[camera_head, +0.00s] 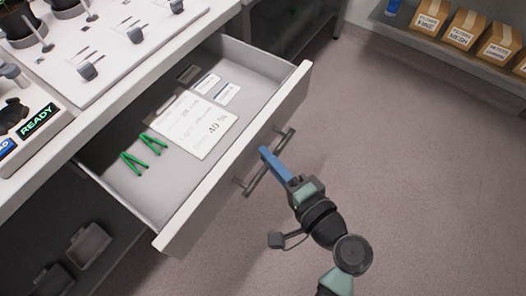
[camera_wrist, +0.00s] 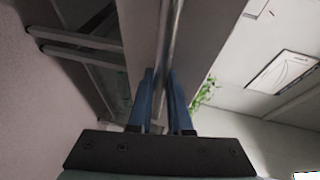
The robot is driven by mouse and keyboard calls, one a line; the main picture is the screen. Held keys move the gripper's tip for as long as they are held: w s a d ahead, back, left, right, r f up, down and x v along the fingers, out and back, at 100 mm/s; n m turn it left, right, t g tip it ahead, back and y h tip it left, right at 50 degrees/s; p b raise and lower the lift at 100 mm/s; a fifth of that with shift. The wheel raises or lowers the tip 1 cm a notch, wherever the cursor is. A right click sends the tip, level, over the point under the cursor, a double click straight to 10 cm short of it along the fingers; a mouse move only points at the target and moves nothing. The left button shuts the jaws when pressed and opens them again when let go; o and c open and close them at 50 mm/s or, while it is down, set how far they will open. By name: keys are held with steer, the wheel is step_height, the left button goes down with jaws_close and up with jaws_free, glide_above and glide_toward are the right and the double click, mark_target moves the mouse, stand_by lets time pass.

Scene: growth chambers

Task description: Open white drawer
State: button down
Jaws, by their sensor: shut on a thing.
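The white drawer (camera_head: 228,157) stands pulled out from under the white counter in the head view, with its inside in plain sight. A grey bar handle (camera_head: 262,173) runs along its front face. My gripper (camera_head: 266,152) has blue fingers and is at the handle. In the wrist view the handle bar (camera_wrist: 168,45) runs between the blue fingers of my gripper (camera_wrist: 160,85), which is shut on it. Inside the drawer lie a paper sheet (camera_head: 190,124), small white labels (camera_head: 227,94), a dark item (camera_head: 188,74) and green pieces (camera_head: 143,151).
The white counter (camera_head: 165,50) with lab devices is at the upper left. Dark bins (camera_head: 88,244) sit on a low shelf beneath it. Cardboard boxes (camera_head: 463,29) stand on a shelf at the upper right. The floor (camera_head: 420,170) right of the drawer is clear.

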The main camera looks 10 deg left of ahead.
steer(key=shift+s+d, duration=0.15)
steer(key=shift+d, duration=0.35)
steer(key=c, duration=1.1)
jaws_free()
steer(key=p+v, duration=0.1)
steer(key=v, duration=1.2)
steer(key=shift+r, duration=0.1)
steer(key=shift+a, duration=0.1)
